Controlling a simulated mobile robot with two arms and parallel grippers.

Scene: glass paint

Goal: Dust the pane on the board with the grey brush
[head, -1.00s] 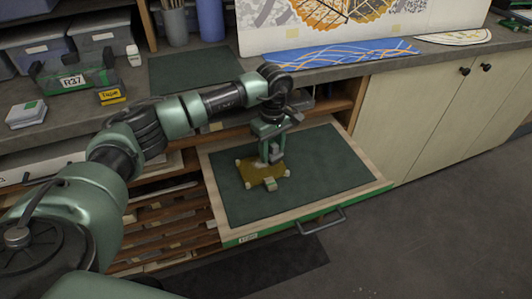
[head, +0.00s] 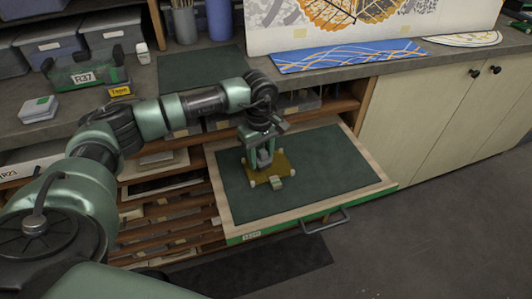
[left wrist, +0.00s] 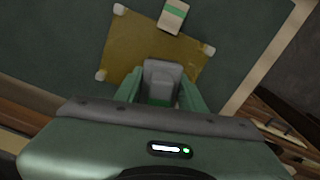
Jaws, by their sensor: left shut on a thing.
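The amber pane (head: 287,163) lies flat on the dark green board (head: 325,175) in the pulled-out drawer. Small pale pieces sit at its corners, and a white block with a green band (head: 276,183) is at its near edge. My left gripper (head: 264,157) points down over the pane and is shut on the grey brush (left wrist: 161,78). In the left wrist view the brush sits between the two green fingers, over the amber pane (left wrist: 140,48). The brush's lower end is hidden, so I cannot tell whether it touches the pane. My right gripper is out of view.
The drawer has a pale wooden rim, a green front and a metal handle (head: 325,220). The countertop behind holds a green R37 carrier (head: 85,77) and a blue patterned strip (head: 345,53). The board's right part is clear.

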